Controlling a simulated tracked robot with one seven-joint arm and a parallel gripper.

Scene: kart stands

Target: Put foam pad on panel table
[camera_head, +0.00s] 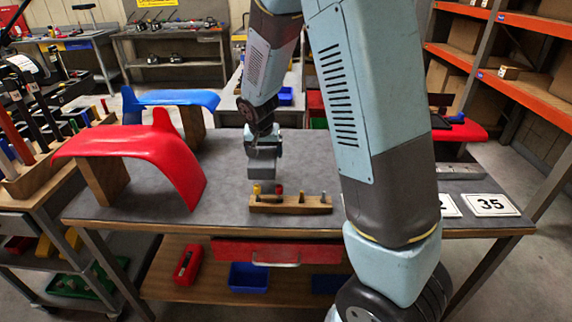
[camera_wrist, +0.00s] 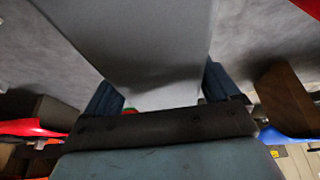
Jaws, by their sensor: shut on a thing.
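The foam pad (camera_wrist: 145,40) is a plain light grey block between the two dark fingers of my gripper (camera_wrist: 160,88) in the wrist view. In the head view my gripper (camera_head: 263,152) points down with the grey foam pad (camera_head: 262,172) beneath it. My gripper is shut on the pad. The panel table (camera_head: 232,195) has a dark grey top, and the pad is over its middle, behind a wooden peg block. Whether the pad touches the top, I cannot tell.
A red curved panel (camera_head: 150,150) and a blue one (camera_head: 170,98) stand on wooden supports at the left. The wooden block (camera_head: 290,206) with pegs lies near the front edge. A number 35 card (camera_head: 490,204) lies at right. Bare top shows left of the pad.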

